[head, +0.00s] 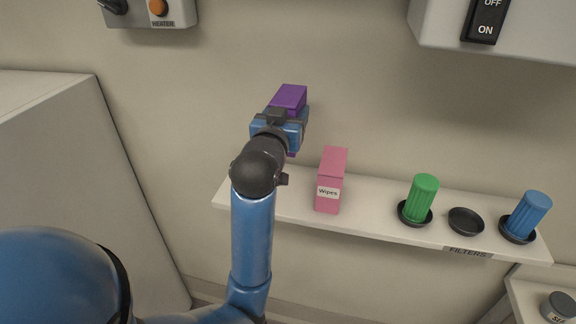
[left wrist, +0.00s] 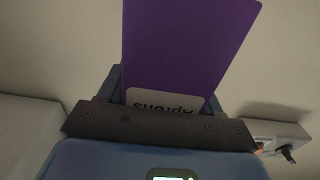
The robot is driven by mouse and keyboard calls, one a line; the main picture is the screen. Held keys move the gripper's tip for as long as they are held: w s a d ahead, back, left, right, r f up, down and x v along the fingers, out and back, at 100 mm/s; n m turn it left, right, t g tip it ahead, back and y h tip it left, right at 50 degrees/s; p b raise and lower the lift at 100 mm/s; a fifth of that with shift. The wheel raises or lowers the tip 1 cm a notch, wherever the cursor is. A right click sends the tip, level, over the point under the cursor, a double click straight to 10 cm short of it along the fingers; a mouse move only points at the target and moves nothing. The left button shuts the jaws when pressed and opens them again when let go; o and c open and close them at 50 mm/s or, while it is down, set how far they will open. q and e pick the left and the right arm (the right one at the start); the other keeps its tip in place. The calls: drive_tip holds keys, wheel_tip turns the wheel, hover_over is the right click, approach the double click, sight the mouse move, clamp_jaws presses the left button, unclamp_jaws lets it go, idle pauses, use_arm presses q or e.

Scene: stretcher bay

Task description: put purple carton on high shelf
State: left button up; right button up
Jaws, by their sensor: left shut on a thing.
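The purple carton (head: 290,96) is in my left gripper (head: 281,125), which is shut on it. In the head view the carton shows above and a little below the jaws, over the left part of the shelf (head: 285,207). I cannot tell whether it touches the shelf. In the left wrist view the purple carton (left wrist: 185,50) fills the middle, and its white label reads "Aprons" upside down, partly hidden by the jaws. My right gripper is in neither view.
A pink Wipes carton (head: 331,180) stands on the shelf just right of my left gripper. Farther right are a green filter (head: 422,197), an empty black holder (head: 466,221) and a blue filter (head: 528,214). A heater control box (head: 150,12) and a switch box (head: 440,25) are on the wall.

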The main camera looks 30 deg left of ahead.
use_arm(q)
drive_tip(key=shift+s+a+f+p, duration=0.1)
drive_tip(key=shift+f+p, duration=0.55)
drive_tip(key=shift+f, duration=6.25)
drive_tip(key=shift+f, duration=0.1)
drive_tip(key=o, duration=0.8)
drive_tip(key=shift+f, duration=0.1)
drive_tip(key=o, duration=0.5)
drive_tip(key=shift+s, duration=0.1)
